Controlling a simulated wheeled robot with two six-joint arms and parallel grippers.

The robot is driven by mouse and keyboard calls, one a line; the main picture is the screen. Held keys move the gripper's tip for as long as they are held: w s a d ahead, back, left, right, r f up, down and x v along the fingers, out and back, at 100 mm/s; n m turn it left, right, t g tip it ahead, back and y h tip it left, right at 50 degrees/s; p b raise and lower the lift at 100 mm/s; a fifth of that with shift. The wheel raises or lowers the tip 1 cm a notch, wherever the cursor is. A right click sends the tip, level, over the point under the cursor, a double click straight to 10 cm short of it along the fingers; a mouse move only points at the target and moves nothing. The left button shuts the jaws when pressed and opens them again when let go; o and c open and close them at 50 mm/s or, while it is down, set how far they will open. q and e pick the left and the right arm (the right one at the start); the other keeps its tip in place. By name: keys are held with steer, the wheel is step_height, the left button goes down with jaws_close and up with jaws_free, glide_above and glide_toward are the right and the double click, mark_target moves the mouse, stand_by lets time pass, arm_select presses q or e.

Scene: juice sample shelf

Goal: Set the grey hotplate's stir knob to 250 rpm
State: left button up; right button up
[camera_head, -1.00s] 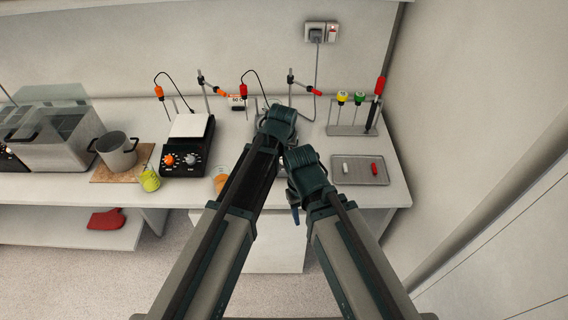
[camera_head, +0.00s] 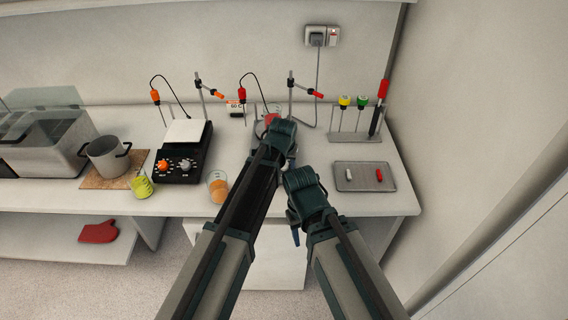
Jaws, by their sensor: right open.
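The grey hotplate (camera_head: 257,127) is mostly hidden behind my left gripper and forearm; only a bit of its grey left side shows, with something red above it. Its stir knob and dial are hidden. My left gripper (camera_head: 281,130) is over or in front of this hotplate; its fingertips are hidden, so I cannot tell whether it touches the knob. My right gripper (camera_head: 300,180) is open, lower and to the right, near the bench's front; I see nothing held in it.
A black hotplate (camera_head: 194,136) with an orange and a grey knob stands left. A beaker of orange liquid (camera_head: 218,188) and a yellow-green beaker (camera_head: 142,187) stand near the front edge. A pot (camera_head: 106,158) is farther left. A grey tray (camera_head: 350,181) and a rack (camera_head: 355,136) are right.

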arm_select(q)
jaws_close()
steer(key=shift+m, duration=3.1)
steer(key=shift+o, duration=1.6)
jaws_free()
steer(key=shift+r, duration=0.15)
